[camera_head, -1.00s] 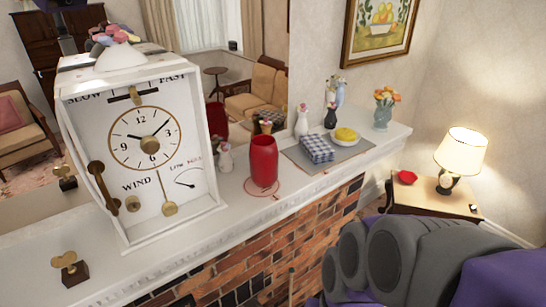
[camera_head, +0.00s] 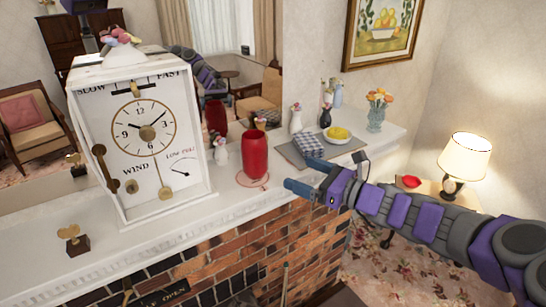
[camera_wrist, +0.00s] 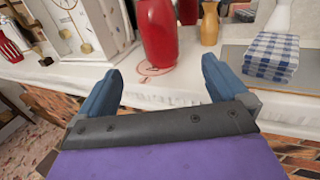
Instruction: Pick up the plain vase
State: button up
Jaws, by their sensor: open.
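A plain red vase (camera_head: 255,155) stands upright on the white mantel, right of the large white clock. It also shows in the wrist view (camera_wrist: 157,35), its top cut off by the frame edge. My gripper (camera_head: 312,177) is open and empty, at the mantel's front edge, right of the red vase in the head view. In the wrist view my gripper (camera_wrist: 160,75) has its two blue fingers spread apart, with the vase beyond the gap between them. The fingers and the vase are apart.
The white clock (camera_head: 145,150) stands close left of the vase. To the right are a checkered cloth (camera_head: 308,146), a bowl with yellow contents (camera_head: 338,135) and flower vases (camera_head: 376,118). A small ochre vase (camera_wrist: 209,25) stands beside the red one. A lit lamp (camera_head: 464,158) is at right.

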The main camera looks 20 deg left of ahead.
aim_at(266, 159)
jog(key=b+x, duration=0.2)
jog(key=x, duration=0.8)
jog(key=shift+w+a, duration=0.15)
jog(key=shift+a, duration=0.05)
jog(key=shift+w+a, duration=0.25)
jog(key=shift+a, duration=0.15)
jog(key=x, duration=0.2)
jog(key=b+x, duration=0.1)
jog(key=x, duration=0.3)
jog(key=shift+s+a+f+b, duration=0.2)
jog(key=shift+s+a+b, duration=0.15)
jog(key=shift+b, duration=0.05)
jog(key=shift+d+r, duration=0.1)
jog(key=shift+d, duration=0.3)
jog(key=shift+c, duration=1)
jog(key=shift+a, duration=0.25)
jog(key=c, duration=1)
